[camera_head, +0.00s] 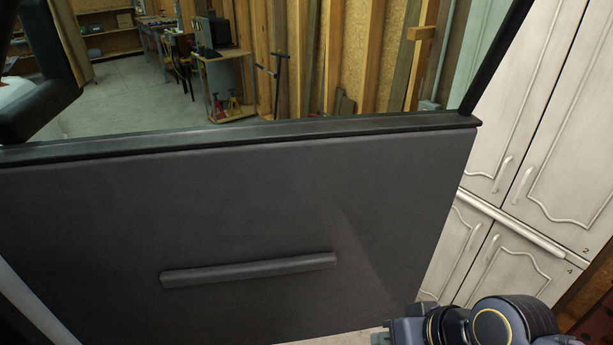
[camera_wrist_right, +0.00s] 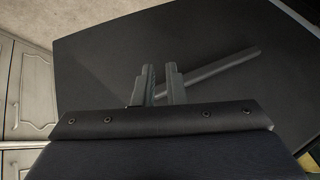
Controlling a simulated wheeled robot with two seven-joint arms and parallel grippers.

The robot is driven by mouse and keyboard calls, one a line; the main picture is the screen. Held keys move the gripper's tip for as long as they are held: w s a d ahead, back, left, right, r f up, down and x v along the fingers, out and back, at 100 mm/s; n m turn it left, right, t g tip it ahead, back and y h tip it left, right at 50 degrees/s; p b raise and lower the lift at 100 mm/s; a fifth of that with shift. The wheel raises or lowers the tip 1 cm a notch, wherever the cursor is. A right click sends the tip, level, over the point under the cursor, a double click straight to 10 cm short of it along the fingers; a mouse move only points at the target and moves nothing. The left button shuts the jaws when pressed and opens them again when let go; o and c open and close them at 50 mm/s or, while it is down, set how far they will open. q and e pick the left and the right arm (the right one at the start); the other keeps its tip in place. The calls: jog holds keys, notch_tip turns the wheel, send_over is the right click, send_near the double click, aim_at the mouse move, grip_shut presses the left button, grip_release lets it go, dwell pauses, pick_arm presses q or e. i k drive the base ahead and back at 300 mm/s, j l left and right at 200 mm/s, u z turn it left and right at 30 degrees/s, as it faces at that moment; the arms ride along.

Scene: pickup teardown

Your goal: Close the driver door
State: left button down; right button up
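The driver door (camera_head: 120,215) shows its dark grey inner panel across most of the head view, standing open with a black-framed window above. A long pull handle (camera_head: 250,269) runs across the lower panel. My right gripper (camera_head: 384,338) is at the bottom right of the head view, by the door's lower right edge, mostly cut off. In the right wrist view, its two fingers (camera_wrist_right: 162,86) are a little apart with no object visibly held. The door panel (camera_wrist_right: 125,58) and pull handle (camera_wrist_right: 220,70) lie beyond them; contact cannot be told. My left gripper is not in view.
White cabinets (camera_head: 530,130) stand close to the door's right edge. Through the window are a workbench (camera_head: 225,75), a timber-framed wall and open concrete floor (camera_head: 130,95). A black frame-like part (camera_head: 35,105) is at upper left.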

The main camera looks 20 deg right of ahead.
aim_at(172, 171)
jog(key=i+l+u, duration=0.1)
jog(key=l+u, duration=0.2)
jog(key=l, duration=1)
jog(key=l+u, duration=0.3)
jog(key=l, duration=0.95)
